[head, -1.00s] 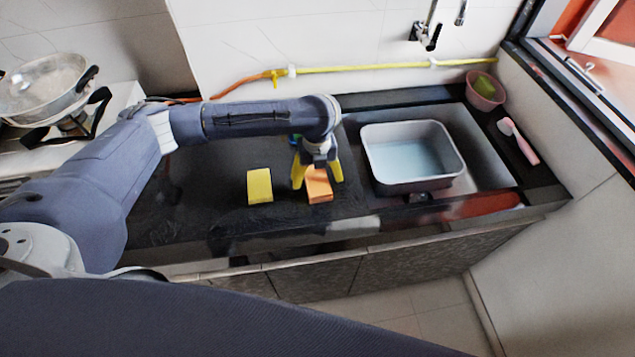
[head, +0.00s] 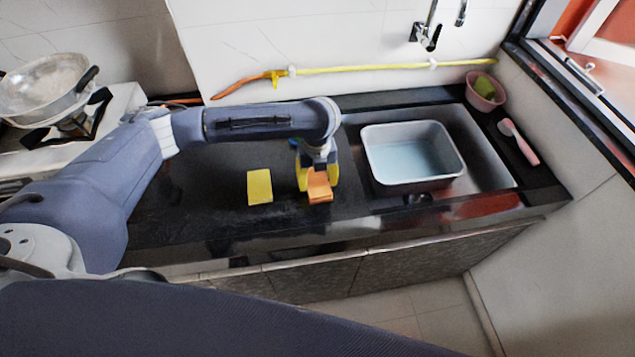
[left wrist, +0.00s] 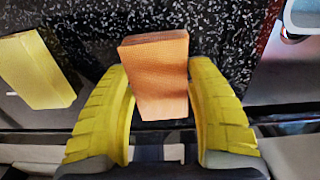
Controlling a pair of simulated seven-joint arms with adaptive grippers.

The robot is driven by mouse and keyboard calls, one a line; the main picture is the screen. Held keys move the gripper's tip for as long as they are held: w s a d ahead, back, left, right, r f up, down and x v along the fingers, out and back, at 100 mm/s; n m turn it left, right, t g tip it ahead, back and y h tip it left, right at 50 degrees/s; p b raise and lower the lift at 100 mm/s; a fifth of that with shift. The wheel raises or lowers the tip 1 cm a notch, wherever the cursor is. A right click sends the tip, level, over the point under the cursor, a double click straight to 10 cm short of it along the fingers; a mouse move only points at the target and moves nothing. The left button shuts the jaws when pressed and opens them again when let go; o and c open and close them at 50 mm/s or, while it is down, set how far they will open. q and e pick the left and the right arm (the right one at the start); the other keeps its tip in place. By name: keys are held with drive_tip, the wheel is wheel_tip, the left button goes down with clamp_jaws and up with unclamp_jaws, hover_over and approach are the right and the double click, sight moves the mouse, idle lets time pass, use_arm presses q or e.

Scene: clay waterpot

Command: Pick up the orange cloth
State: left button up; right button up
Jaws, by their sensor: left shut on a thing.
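The orange cloth (head: 319,186) is a small folded block on the black counter, left of the sink. My left gripper (head: 317,184) reaches down over it with its yellow fingers shut on its two sides. In the left wrist view the orange cloth (left wrist: 158,80) sits between the two yellow fingers (left wrist: 161,95), its far end sticking out past them. The cloth appears to be at counter level; I cannot tell if it is lifted. My right gripper is not in view.
A yellow cloth (head: 260,187) lies just left of the orange one. A grey basin (head: 412,184) stands in the sink at the right. A pink bowl (head: 486,92) and a pink brush (head: 519,142) are at the far right. A pan (head: 42,88) is on the stove at left.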

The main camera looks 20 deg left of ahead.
sight(317, 179)
use_arm(q)
wheel_tip(317, 179, up, 20)
idle(0.8)
